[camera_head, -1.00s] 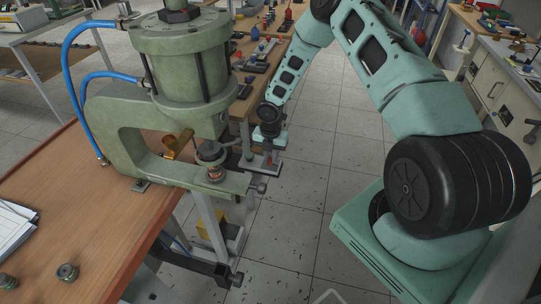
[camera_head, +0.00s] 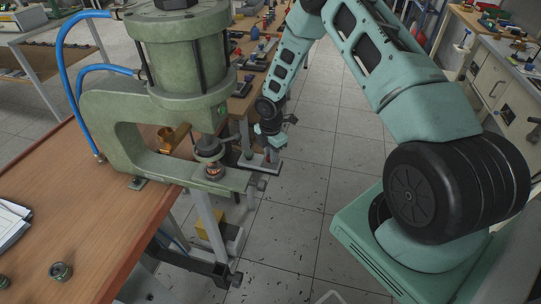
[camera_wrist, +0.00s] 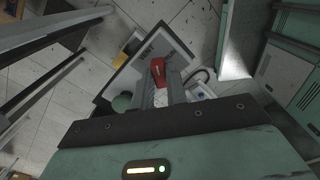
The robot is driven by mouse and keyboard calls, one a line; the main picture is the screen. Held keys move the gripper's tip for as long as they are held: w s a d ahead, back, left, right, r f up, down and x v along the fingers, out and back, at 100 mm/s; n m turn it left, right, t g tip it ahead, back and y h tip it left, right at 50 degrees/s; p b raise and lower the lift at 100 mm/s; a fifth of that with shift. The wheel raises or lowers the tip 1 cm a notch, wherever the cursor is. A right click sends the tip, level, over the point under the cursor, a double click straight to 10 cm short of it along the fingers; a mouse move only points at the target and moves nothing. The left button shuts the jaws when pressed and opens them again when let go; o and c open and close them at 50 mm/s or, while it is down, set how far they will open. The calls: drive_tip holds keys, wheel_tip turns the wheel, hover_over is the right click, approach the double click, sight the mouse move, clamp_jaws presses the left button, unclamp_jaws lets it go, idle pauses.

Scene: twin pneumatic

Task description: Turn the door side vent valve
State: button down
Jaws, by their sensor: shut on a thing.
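The vent valve shows in the wrist view as a red handle (camera_wrist: 159,71) over a grey plate (camera_wrist: 137,66) with partly legible "VENT" lettering. My gripper (camera_wrist: 161,88) is at the red handle and shut on it; its exact hold is partly hidden by the gripper body. In the head view my gripper (camera_head: 268,141) is low beyond the press, over a small stand with a grey base plate (camera_head: 262,163). The red handle is too small and covered to make out there.
A green press (camera_head: 180,60) with blue hoses stands on the wooden bench (camera_head: 90,220) at left, close to my arm. A long bench with small parts (camera_head: 250,75) runs behind. Tiled floor (camera_head: 310,190) is open to the right of the stand.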

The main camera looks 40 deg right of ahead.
drive_tip(key=m+b, duration=0.1)
drive_tip(key=m, duration=0.4)
drive_tip(key=shift+m+b, duration=0.3)
drive_tip(key=m+b, duration=0.1)
drive_tip(key=m, duration=0.4)
drive_tip(key=shift+a+m, duration=0.1)
drive_tip(key=shift+m, duration=0.2)
drive_tip(key=shift+b, duration=0.3)
drive_tip(key=shift+w, duration=0.1)
drive_tip(key=c, duration=1.4)
unclamp_jaws()
drive_tip(key=shift+r, duration=0.1)
wheel_tip(320, 180, up, 17)
drive_tip(key=b, duration=0.1)
drive_tip(key=shift+r+b, duration=0.15)
drive_tip(key=shift+b, duration=0.2)
